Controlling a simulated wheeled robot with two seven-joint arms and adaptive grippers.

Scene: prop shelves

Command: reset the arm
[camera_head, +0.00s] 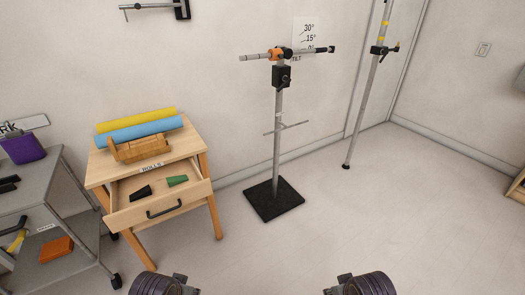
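A stand with a square black base (273,199) and a grey upright pole stands on the floor at centre. Its arm (258,56) is a thin bar across the top, nearly level, with the right end slightly higher. An orange clamp (277,55) and black knobs hold it at the pole. A wall card (307,30) behind it shows 30°, 15° and a partly covered lower mark. My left gripper (165,285) and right gripper (360,285) show only partly at the bottom edge, far from the stand; their fingers cannot be made out.
A wooden table (190,145) with an open drawer (160,205) stands left of the stand, bearing yellow and blue rolls. A grey cart (60,185) is at far left. Another pole (365,105) stands by the corner. The floor at front right is clear.

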